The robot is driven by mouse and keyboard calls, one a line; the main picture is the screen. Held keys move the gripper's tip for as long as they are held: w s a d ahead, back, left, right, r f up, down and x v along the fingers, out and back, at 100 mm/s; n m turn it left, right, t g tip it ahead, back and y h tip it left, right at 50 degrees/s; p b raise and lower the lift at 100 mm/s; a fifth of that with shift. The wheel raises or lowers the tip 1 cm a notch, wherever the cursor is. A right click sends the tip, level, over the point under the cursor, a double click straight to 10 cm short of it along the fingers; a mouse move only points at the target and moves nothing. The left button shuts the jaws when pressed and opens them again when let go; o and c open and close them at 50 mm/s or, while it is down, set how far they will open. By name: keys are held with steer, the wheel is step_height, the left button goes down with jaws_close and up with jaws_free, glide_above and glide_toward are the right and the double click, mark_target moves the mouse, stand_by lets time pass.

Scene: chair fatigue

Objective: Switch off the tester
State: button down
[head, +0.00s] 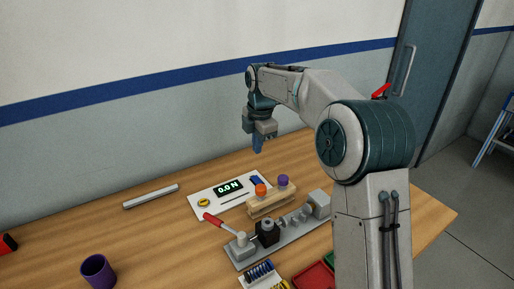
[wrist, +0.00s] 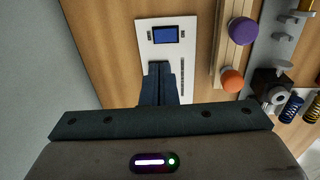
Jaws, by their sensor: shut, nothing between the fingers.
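The tester's white panel (head: 206,200) lies on the table, with a lit display (head: 229,188) reading "0.0 N", a yellow round part (head: 204,202) and a blue switch (head: 255,181). The panel (wrist: 146,48) and blue switch (wrist: 166,34) also show in the wrist view. My gripper (head: 257,150) points down above the panel's far right part, apart from it. In the wrist view my gripper's fingers (wrist: 160,72) are together and empty. They hide the panel's middle, with the switch clear beyond their tips. Which way the switch is tipped cannot be told.
A wooden rack (head: 262,209) holds an orange knob (head: 261,190) and a purple knob (head: 283,180). A grey metal fixture (head: 285,232) with a red-handled lever (head: 213,219) stands in front. A purple cup (head: 97,271), a grey bar (head: 151,196) and coil springs (head: 258,271) are on the table.

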mark_target(255, 178)
steer(key=f, duration=0.7)
steer(key=w+f, duration=0.1)
steer(key=f, duration=0.3)
steer(key=shift+w+a+f+p, duration=0.1)
steer(key=shift+a+f+p, duration=0.05)
steer(key=shift+a+p, duration=0.2)
